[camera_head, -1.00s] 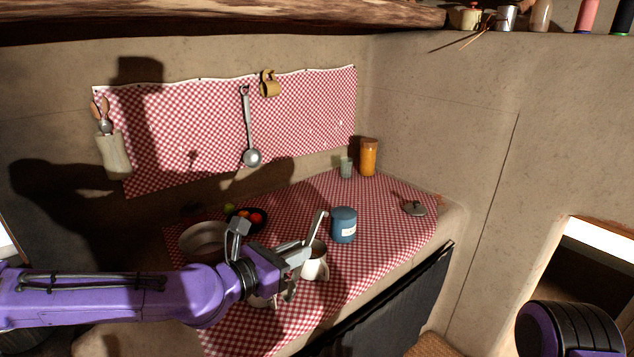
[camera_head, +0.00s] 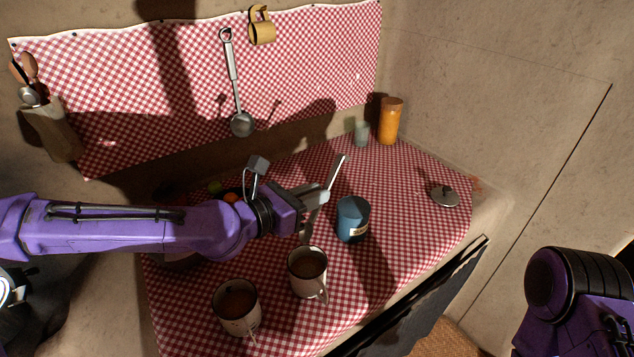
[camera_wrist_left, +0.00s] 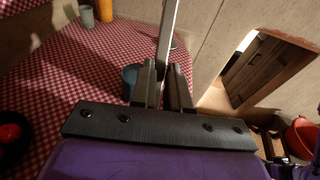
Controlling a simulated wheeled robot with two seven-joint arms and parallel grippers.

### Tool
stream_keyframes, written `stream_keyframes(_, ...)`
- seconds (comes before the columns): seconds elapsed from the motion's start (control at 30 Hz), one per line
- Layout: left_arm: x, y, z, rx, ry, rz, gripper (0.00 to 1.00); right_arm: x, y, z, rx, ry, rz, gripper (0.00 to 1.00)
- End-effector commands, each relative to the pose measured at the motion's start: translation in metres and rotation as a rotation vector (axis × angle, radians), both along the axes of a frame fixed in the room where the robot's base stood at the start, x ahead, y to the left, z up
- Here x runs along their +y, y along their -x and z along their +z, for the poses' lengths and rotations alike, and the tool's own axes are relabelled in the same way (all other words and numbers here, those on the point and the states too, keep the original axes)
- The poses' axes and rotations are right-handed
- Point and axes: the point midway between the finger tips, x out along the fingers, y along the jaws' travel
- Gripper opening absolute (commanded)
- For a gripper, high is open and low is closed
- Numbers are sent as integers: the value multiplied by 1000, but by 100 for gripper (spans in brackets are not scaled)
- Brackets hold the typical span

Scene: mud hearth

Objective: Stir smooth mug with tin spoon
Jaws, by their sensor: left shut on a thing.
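My left gripper (camera_head: 314,197) is shut on the tin spoon (camera_head: 335,172), a thin grey metal piece held at a slant. In the left wrist view the spoon (camera_wrist_left: 167,35) rises from between the fingers. Its lower end shows just above the far rim of a pale mug (camera_head: 308,285) with brown contents. It looks out of the mug, though the exact gap is unclear. A second similar mug (camera_head: 230,325), also with brown contents, stands to the left and nearer. I cannot tell which is the smooth mug. My right gripper is out of view.
A blue canister (camera_head: 352,220) stands right of the gripper, close to the spoon. An orange jar (camera_head: 390,121), a greenish cup (camera_head: 361,133) and a grey lid (camera_head: 444,196) are farther back. My left arm hides part of a bowl of fruit. The checked cloth (camera_head: 410,225) is clear at right.

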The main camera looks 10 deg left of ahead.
Motion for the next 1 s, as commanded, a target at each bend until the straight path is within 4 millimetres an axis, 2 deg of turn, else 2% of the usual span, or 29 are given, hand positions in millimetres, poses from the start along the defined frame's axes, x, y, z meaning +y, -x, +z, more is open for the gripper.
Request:
stream_keyframes(0.57,0,-6,-67,7,-2,0,0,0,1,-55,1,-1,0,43)
stream_keyframes(1.0,0,-5,-120,9,0,0,0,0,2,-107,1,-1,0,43)
